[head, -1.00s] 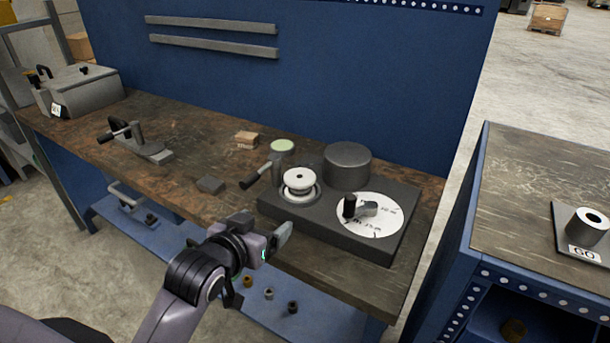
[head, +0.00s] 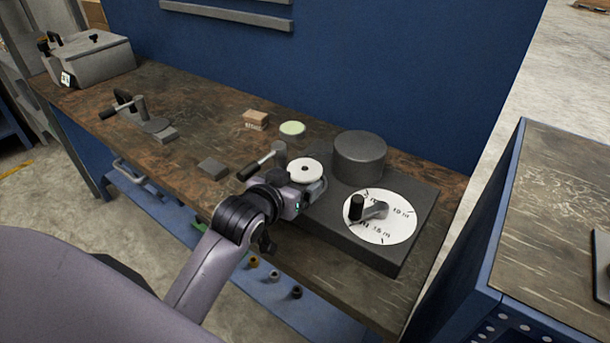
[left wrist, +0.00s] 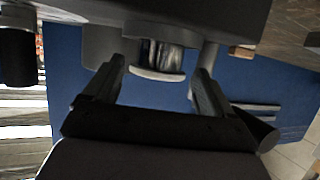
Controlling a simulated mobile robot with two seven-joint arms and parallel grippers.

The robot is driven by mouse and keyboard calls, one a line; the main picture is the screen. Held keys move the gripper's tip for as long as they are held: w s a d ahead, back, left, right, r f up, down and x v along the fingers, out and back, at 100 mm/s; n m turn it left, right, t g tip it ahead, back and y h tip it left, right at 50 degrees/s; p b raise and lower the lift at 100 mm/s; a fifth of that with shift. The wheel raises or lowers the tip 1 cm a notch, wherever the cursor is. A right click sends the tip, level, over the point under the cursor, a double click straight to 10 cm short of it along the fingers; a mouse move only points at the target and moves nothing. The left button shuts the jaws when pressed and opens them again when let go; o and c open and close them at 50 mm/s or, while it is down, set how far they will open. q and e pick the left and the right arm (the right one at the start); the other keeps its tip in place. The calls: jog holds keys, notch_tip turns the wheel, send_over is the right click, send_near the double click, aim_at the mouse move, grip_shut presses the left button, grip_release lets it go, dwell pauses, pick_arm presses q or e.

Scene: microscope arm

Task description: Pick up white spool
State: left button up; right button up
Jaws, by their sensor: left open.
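The white spool (head: 305,170) stands upright on the dark grey base plate (head: 420,225) on the workbench. My left gripper (head: 303,186) is at the spool, on its near side, and partly hides its lower part. In the left wrist view the spool (left wrist: 157,74) shows between the two spread fingers of my left gripper (left wrist: 158,68). A gap shows between the spool's rim and each finger. The left gripper is open and holds nothing. My right gripper is not in view.
On the base plate are a dark cylinder (head: 359,157) behind the spool and a white dial (head: 392,230) with a black-handled crank to the right. A lever (head: 262,162) stands left of the spool. A pale green disc (head: 292,129) and a small block (head: 213,168) lie on the bench.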

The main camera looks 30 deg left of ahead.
aim_at(304, 172)
pick_arm(q)
jog(key=shift+x, duration=1.55)
jog(key=shift+c, duration=0.4)
jog(key=c, duration=0.7)
jog(key=shift+o, duration=0.2)
jog(key=shift+r, duration=0.1)
